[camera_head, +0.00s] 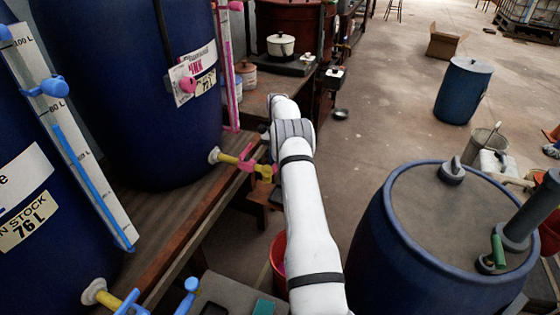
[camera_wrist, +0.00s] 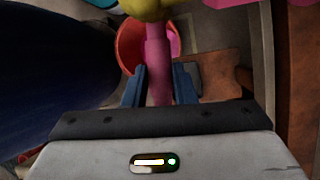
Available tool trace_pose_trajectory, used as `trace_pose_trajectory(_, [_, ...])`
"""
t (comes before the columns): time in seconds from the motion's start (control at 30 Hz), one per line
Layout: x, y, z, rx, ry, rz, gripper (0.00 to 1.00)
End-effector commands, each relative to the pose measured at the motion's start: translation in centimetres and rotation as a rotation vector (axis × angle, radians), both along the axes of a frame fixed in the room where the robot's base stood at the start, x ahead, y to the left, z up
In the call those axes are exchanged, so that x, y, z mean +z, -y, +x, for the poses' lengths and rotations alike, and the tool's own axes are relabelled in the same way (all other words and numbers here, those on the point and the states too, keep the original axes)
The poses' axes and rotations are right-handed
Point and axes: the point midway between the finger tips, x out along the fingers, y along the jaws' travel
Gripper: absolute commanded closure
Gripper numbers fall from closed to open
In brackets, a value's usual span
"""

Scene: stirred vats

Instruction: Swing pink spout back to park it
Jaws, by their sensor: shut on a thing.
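The pink spout (camera_wrist: 158,60) hangs from a yellow tap body (camera_wrist: 147,8) at the top of the wrist view. My gripper (camera_wrist: 159,80) is shut on the pink spout, with one dark blue finger on each side of it. In the head view the yellow tap (camera_head: 228,158) with a pink handle (camera_head: 247,159) comes out of the low side of a blue vat (camera_head: 150,125). My white arm hides my gripper and the spout there.
A red bucket (camera_head: 278,255) stands below, partly hidden by my arm; it also shows in the wrist view (camera_wrist: 130,45). A blue drum (camera_head: 400,265) stands close to the right of my arm. Another vat with a blue tap (camera_head: 128,303) is at the left.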

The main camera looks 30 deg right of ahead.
Motion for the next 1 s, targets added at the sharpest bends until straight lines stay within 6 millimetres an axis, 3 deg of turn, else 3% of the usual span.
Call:
trace_pose_trajectory(0.3, [0.0,-0.7,0.9,0.117,0.008,-0.012,1.00])
trace_pose_trajectory(0.8, [0.2,-1.1,1.3,0.140,0.014,-0.015,1.00])
trace_pose_trajectory(0.83, [0.2,-1.1,1.3,0.140,0.014,-0.014,0.74])
trace_pose_trajectory(1.0, [0.1,-1.3,1.3,0.141,0.009,-0.012,0.60])
